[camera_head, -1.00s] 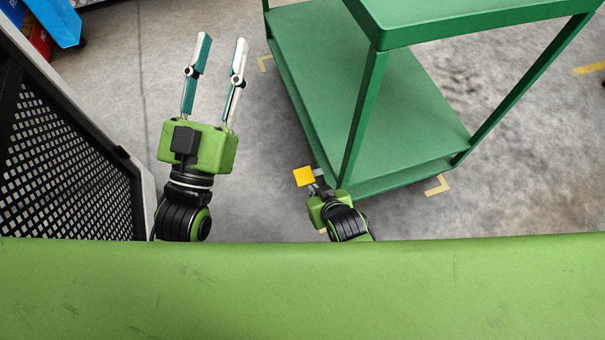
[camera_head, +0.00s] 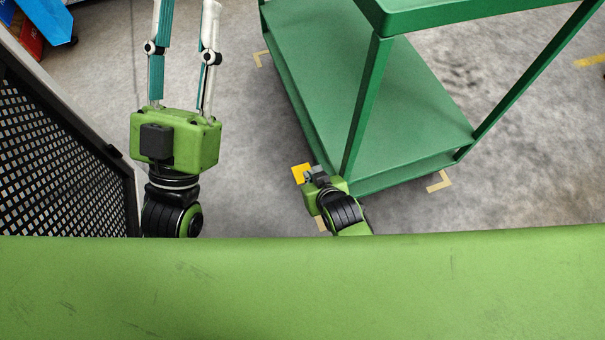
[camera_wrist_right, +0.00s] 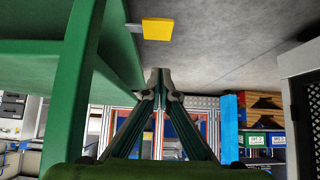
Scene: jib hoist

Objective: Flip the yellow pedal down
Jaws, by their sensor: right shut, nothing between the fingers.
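The yellow pedal (camera_head: 301,173) is a small flat square plate beside the near corner of the green cart, low near the floor. It also shows in the right wrist view (camera_wrist_right: 158,29), at the end of a short grey bar that reaches to the cart. My right gripper (camera_head: 314,174) is right beside the pedal in the head view and partly overlaps its edge. In the right wrist view my right gripper's fingertips (camera_wrist_right: 160,73) are together and empty, with a gap in the picture to the pedal. I cannot tell whether they touch. My left gripper (camera_head: 187,6) is open and empty, away from the pedal.
The green cart (camera_head: 405,110) has a lower shelf, corner posts and a top. A black mesh panel (camera_head: 60,150) stands at the left. Tan corner marks (camera_head: 438,181) lie on the floor. Grey floor is free between the panel and the cart.

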